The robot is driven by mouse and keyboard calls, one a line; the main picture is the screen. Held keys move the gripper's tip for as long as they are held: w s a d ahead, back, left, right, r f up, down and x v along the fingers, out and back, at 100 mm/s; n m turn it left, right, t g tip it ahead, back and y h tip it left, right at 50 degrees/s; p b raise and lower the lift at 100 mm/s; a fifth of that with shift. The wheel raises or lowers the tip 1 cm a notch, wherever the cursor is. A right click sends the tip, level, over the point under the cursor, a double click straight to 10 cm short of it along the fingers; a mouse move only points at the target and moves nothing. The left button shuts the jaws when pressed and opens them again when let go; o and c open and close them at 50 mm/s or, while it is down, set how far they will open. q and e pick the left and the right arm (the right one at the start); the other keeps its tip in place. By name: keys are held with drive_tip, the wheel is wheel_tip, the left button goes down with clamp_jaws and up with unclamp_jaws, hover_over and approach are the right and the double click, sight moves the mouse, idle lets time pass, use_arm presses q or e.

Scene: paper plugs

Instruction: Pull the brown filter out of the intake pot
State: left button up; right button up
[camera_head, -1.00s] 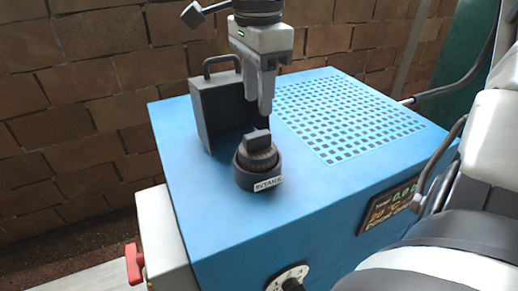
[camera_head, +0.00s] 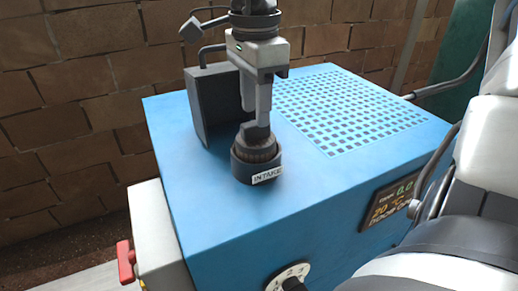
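The intake pot (camera_head: 241,172) is a dark round cup with a white "INTAKE" label, standing on the blue box top. The brown filter (camera_head: 257,154) sits in it, its ribbed brown side showing above the rim. A dark grip block (camera_head: 252,137) tops the filter. My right gripper (camera_head: 256,114) points straight down from above, its fingertips close over the grip block. Its two fingers look apart, with a gap between them; whether they touch the block cannot be told. My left gripper is not in view.
A dark upright panel with a handle (camera_head: 206,105) stands just behind and left of the pot. A grille of square holes (camera_head: 345,110) covers the back right of the blue box (camera_head: 320,190). A display and a knob (camera_head: 290,279) are on its front. A brick wall is behind.

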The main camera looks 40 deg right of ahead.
sight(254, 144)
drive_tip(key=shift+f+b, duration=1.15)
drive_tip(key=shift+f, duration=0.35)
clamp_jaws()
